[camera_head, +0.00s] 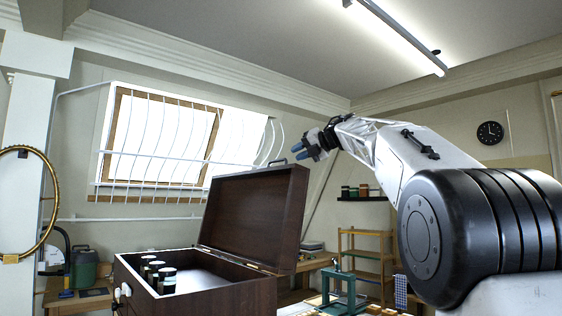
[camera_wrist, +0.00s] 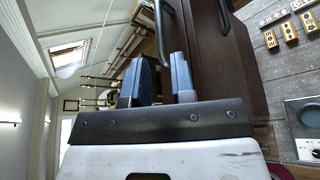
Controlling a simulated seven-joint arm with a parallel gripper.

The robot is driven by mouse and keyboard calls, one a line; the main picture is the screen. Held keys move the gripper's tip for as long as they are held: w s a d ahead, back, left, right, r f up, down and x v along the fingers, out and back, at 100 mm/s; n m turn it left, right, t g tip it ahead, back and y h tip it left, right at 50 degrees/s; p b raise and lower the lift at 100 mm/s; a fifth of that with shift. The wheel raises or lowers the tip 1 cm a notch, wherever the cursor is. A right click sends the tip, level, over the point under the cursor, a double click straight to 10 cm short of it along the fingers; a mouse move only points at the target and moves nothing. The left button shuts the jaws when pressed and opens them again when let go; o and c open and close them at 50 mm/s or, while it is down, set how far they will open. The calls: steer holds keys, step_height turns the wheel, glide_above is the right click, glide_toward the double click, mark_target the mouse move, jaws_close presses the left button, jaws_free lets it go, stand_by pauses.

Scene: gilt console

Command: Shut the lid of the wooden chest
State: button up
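The dark brown wooden chest (camera_head: 215,296) stands with its lid (camera_head: 255,215) raised steeply on the hinge at its right side. A dark handle (camera_head: 278,162) is on the lid's top edge. My gripper (camera_head: 303,150) is just above the lid's upper right corner, close to the handle. In the wrist view, my gripper's two blue fingers (camera_wrist: 160,82) are apart, with a gap between them. The lid (camera_wrist: 212,60) fills the area to their right, and the handle (camera_wrist: 160,30) shows beyond the fingertips. Whether a finger touches the lid or handle is unclear.
Several small dark jars with pale tops (camera_head: 166,281) stand inside the chest at its left. A green frame-like stand (camera_head: 345,286) is right of the chest. A wooden shelf rack (camera_head: 365,255) stands behind. The air left of the lid looks clear.

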mark_target(281, 160)
steer(key=shift+a, duration=0.1)
steer(key=shift+x, duration=3.85)
jaws_close()
